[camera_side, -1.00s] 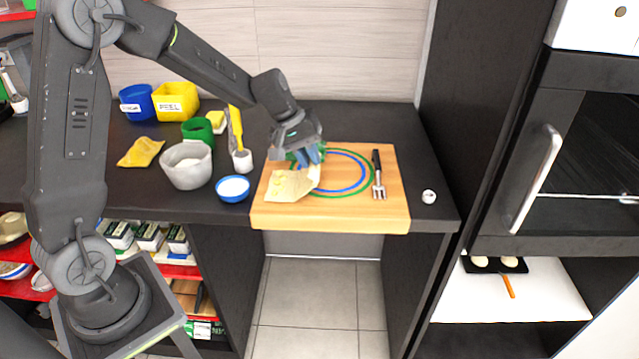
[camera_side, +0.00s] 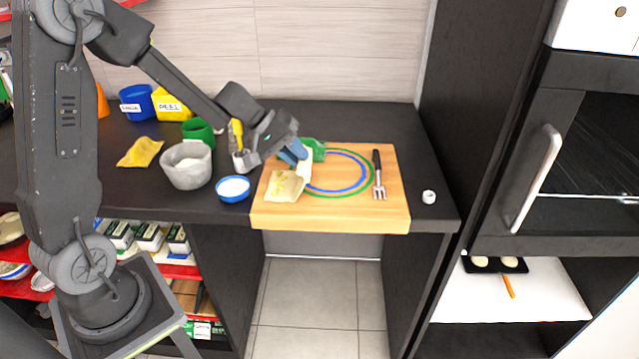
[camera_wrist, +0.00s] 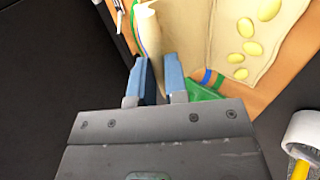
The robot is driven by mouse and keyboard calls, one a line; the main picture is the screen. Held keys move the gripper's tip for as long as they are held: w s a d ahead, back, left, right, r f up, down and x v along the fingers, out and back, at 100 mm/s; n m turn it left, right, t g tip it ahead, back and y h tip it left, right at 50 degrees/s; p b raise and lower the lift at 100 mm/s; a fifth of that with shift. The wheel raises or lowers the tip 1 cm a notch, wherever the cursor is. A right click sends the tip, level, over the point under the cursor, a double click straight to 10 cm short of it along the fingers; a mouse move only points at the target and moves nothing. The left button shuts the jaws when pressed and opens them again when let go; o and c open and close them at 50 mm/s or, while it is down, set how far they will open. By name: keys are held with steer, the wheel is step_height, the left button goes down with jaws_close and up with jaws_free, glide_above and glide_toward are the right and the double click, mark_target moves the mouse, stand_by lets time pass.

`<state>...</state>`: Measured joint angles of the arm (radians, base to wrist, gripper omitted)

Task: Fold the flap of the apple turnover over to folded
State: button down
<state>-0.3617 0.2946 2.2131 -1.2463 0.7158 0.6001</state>
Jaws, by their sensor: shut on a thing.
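The apple turnover (camera_side: 284,187) is a pale dough sheet with yellow apple pieces, lying on the left part of the wooden board. Its flap (camera_side: 305,166) stands raised along the right side of the filling. My gripper (camera_side: 297,154) is tilted and shut on the flap's upper edge. In the wrist view, my gripper's blue fingers (camera_wrist: 159,75) have the flap (camera_wrist: 150,38) between them, and the filled part of the turnover (camera_wrist: 238,40) lies to the right. The filling is uncovered. Part of the flap is hidden by the fingers.
The wooden board (camera_side: 330,219) has blue and green rings, a green tool (camera_side: 314,149) behind the flap and a fork (camera_side: 378,176) at right. A blue bowl (camera_side: 233,188), grey bowl (camera_side: 187,164) and white pot with a yellow-handled brush (camera_side: 245,159) stand close at left.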

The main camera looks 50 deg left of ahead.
steer(key=shift+s+a+t+h, duration=0.15)
steer(key=shift+s+t+h, duration=0.05)
steer(key=shift+t+h, duration=0.1)
steer(key=shift+s+a+f+t+h, duration=0.15)
steer(key=shift+s+a+t+h, duration=0.45)
steer(key=shift+t+h, duration=0.1)
steer(key=c, duration=1.1)
jaws_free()
steer(key=v, duration=0.6)
